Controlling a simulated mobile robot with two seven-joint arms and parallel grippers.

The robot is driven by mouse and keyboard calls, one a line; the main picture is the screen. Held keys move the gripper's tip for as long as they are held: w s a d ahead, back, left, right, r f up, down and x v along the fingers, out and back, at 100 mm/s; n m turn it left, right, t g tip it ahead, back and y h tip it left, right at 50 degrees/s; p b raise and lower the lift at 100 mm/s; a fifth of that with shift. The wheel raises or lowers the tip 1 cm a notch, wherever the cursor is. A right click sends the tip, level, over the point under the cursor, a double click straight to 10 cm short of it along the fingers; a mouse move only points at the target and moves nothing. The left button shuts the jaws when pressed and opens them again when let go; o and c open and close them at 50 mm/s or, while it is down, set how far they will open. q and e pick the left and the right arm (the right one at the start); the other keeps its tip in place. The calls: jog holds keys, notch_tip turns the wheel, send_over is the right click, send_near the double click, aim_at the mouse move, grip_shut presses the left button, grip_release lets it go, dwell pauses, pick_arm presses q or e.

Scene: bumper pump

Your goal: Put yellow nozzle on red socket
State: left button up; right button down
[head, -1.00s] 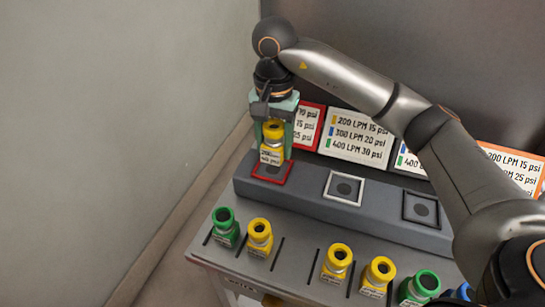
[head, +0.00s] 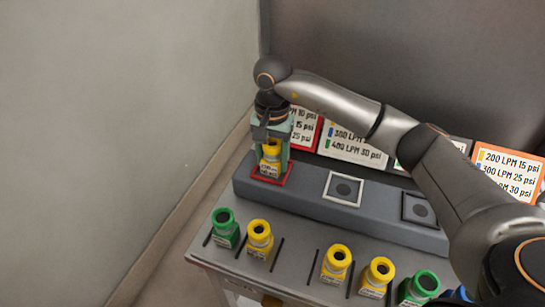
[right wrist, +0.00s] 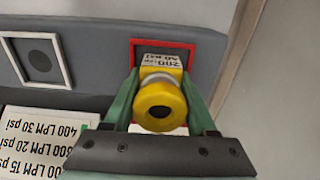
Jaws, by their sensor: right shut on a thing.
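A yellow nozzle (head: 270,158) stands upright at the red-framed socket (head: 287,181) at the left end of the grey raised ledge. My right gripper (head: 272,150) is shut on this nozzle from above, a finger on each side. In the right wrist view the nozzle (right wrist: 160,103) is between the green fingers (right wrist: 165,110), with its labelled base inside the red frame (right wrist: 192,50). Whether it is fully seated cannot be told. My left gripper is not in view.
White-framed (head: 343,189) and black-framed (head: 419,209) sockets are empty on the ledge. A green nozzle (head: 225,228), yellow nozzles (head: 260,239) and others stand along the front shelf. Label signs (head: 352,142) lean behind the ledge. A wall (head: 120,120) is at left.

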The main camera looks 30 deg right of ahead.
jog(key=shift+c, duration=1)
grip_release()
notch_tip(320, 180, up, 12)
jog(key=shift+r+p, duration=0.2)
jog(key=shift+p, duration=0.25)
